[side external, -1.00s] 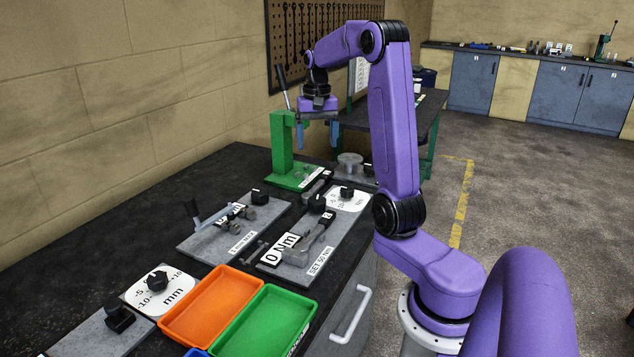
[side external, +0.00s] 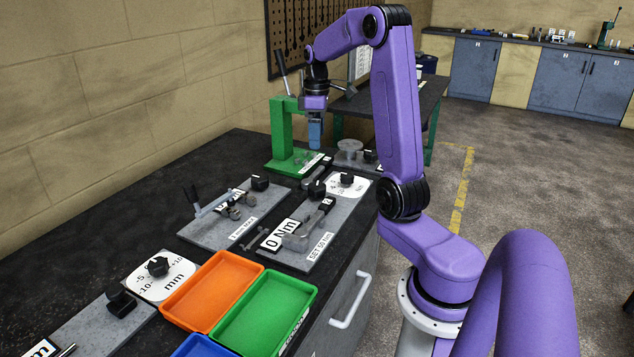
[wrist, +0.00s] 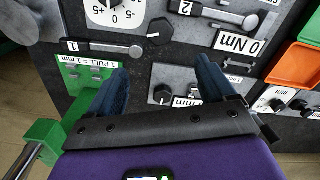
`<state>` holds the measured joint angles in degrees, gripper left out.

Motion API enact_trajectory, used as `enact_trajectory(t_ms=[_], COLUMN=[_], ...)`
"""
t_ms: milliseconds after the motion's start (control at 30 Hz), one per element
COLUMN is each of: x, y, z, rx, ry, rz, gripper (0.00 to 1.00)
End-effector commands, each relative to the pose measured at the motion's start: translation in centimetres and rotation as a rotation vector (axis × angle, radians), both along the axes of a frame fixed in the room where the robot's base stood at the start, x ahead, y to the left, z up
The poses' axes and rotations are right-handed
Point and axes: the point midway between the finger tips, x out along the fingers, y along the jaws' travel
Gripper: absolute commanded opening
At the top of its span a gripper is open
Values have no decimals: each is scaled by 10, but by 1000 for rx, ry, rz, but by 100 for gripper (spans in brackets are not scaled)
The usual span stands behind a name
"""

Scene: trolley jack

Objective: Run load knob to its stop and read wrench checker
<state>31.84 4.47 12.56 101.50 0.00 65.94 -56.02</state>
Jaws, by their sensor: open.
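The wrench checker is a grey plate (side external: 301,254) with a 0 Nm readout (side external: 281,234), a SET 50 Nm label and a wrench-like bar. The readout also shows in the wrist view (wrist: 240,42). A black knob (side external: 316,188) stands at its far end; a black knob (wrist: 160,32) shows ahead of the fingers in the wrist view. I cannot tell for sure which knob is the load knob. A white dial (side external: 347,184) with its own black knob lies beyond. My gripper (side external: 315,138) is open and empty above the bench, fingers down; its fingertips (wrist: 162,72) are apart, touching nothing.
A green press (side external: 284,137) stands near my gripper. A second grey plate (side external: 205,232) with a lever lies left of the checker. Orange (side external: 212,290) and green (side external: 264,313) trays and a mm dial (side external: 160,275) are nearer. The bench's left side is clear.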

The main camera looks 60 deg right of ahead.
Motion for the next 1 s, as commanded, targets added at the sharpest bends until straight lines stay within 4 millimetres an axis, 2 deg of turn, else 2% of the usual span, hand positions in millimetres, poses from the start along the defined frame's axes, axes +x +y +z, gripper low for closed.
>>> enact_trajectory(t_ms=[600,800,1000], x=[-1,-1,-1], y=[1,0,0], z=[-116,-141,-150], rx=[3,2,1], ry=[5,3,1], rz=[-3,-3,-3], gripper=[83,83,83])
